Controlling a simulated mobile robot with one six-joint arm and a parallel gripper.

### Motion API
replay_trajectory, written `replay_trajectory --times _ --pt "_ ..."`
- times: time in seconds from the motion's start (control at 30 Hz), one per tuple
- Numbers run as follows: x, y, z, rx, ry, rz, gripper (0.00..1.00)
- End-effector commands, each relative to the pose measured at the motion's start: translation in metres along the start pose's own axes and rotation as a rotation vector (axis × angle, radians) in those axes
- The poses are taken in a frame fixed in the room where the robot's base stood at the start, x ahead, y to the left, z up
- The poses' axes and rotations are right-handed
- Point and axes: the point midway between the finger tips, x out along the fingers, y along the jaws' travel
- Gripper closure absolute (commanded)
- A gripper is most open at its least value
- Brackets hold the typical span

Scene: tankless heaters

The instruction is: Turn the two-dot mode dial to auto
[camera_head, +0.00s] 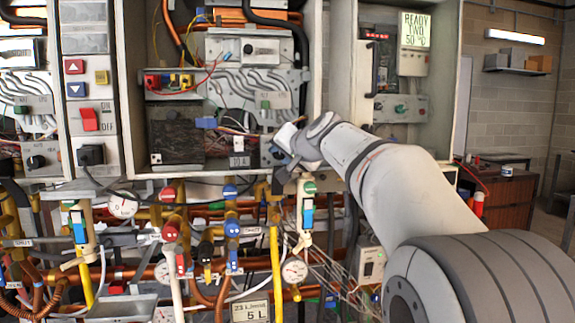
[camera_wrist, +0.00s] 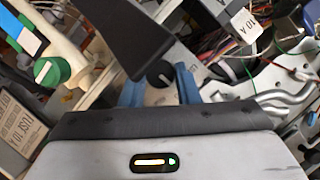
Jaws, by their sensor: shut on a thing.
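A small black dial (camera_wrist: 160,74) with a white pointer mark sits on a light grey plate, between the two blue fingers of my gripper (camera_wrist: 160,88) in the wrist view. My gripper is shut on this dial. In the head view my gripper (camera_head: 279,153) reaches the lower right corner of the middle open cabinet, where my wrist and fingers cover most of the dial. I cannot make out dots, an auto mark or the dial's exact setting.
A dark wedge-shaped part (camera_wrist: 138,40) stands close to the fingers in the wrist view. A green knob (camera_wrist: 51,72) is at the left. Loose wires and a 10 A label (camera_head: 239,161) are beside the dial. Pipes, valves and a yellow pipe (camera_head: 275,262) crowd the space below.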

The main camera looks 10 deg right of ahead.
Motion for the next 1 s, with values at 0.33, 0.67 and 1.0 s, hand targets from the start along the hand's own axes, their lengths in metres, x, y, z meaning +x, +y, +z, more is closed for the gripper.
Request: replay_trajectory --times 0.33,0.67,1.0 --pt "-0.0018 -0.0022 -0.0035 0.051 0.009 -0.025 0.94" --pt "-0.0020 -0.0025 -0.0039 0.052 0.010 -0.025 0.94" --pt "-0.0007 -0.0007 -0.0016 0.052 0.004 -0.022 0.49"
